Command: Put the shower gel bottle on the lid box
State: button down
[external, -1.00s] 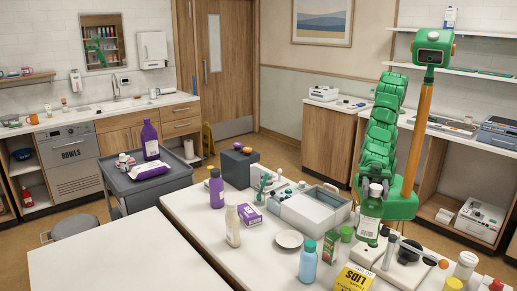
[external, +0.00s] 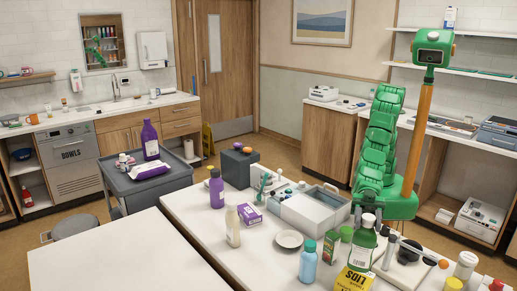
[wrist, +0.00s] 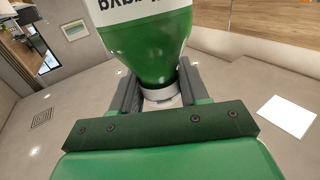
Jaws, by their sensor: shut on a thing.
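The shower gel bottle (external: 361,255) is green with a pale label and a white cap. In the external view it is close to upright, leaning slightly. My gripper (wrist: 158,88) is shut on its neck, just by the white cap; the bottle also fills the top of the wrist view (wrist: 145,45). The lid box (external: 355,280) is yellow, marked LIDS, at the front edge of the picture. The bottle's lower end overlaps the top of the box; I cannot tell whether they touch. My fingertips are hard to make out in the external view.
A blue bottle (external: 308,262) stands left of the box, with a green carton (external: 330,247) behind. A white rack with a black round piece (external: 410,250) and a white-capped bottle (external: 465,265) are to the right.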

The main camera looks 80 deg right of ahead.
aim_at(366, 232)
jog(key=shift+a+f, duration=0.1)
jog(key=shift+f, duration=1.7)
jog(key=c, duration=0.6)
grip_release()
jog(key=shift+o, duration=0.2)
jog(key=shift+d, duration=0.5)
jog(key=v, duration=1.1)
jog(key=shift+s, duration=0.15)
